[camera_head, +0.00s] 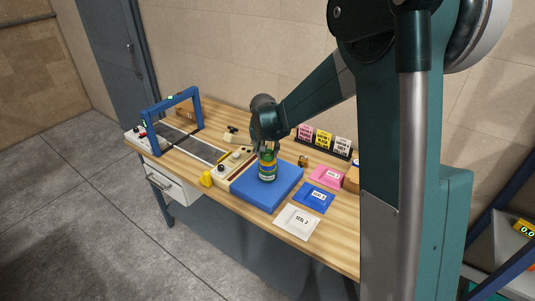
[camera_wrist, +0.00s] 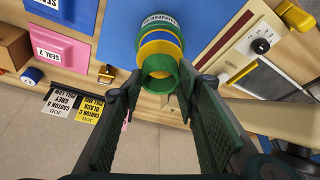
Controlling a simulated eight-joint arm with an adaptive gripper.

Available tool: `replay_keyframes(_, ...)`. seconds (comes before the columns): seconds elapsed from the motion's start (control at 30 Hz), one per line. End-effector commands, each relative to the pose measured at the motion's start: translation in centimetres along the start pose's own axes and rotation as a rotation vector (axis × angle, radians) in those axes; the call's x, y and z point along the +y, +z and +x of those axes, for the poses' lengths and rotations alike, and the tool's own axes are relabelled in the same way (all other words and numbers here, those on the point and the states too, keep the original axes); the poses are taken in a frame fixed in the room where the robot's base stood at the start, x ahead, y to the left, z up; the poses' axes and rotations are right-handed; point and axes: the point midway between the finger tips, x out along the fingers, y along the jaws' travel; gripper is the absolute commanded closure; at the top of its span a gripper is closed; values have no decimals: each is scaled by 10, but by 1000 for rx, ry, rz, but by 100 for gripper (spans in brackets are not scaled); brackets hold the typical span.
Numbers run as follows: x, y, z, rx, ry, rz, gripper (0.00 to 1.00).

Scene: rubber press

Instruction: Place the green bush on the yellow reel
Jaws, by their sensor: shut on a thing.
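The green bush (camera_wrist: 160,68) is a short ring between the tips of my gripper (camera_wrist: 158,92) in the wrist view. My gripper is shut on it. Directly below it is the yellow reel (camera_wrist: 160,47), at the top of a stack with blue, green and white labelled bands. The bush appears lined up with the reel; I cannot tell whether they touch. In the head view the stack (camera_head: 267,170) stands upright on the blue mat (camera_head: 252,192), and my gripper (camera_head: 268,143) is right over it, hiding most of the bush.
A pale panel unit (camera_head: 234,161) and a yellow object (camera_head: 206,179) are left of the mat. Pink (camera_head: 326,177), blue (camera_head: 314,197) and white (camera_head: 297,221) packets lie to the right. A card stand (camera_head: 324,142) is behind. A blue frame (camera_head: 173,106) stands at the far left.

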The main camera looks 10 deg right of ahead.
Motion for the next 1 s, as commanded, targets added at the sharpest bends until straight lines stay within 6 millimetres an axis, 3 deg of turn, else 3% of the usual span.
replay_keyframes(0.13,0,4,10,0,0,0,77)
replay_keyframes(0.6,0,6,14,0,0,0,77)
replay_keyframes(0.63,0,6,14,0,0,0,67)
replay_keyframes(0.73,0,6,13,0,0,0,54)
replay_keyframes(1.0,0,6,13,0,0,0,53)
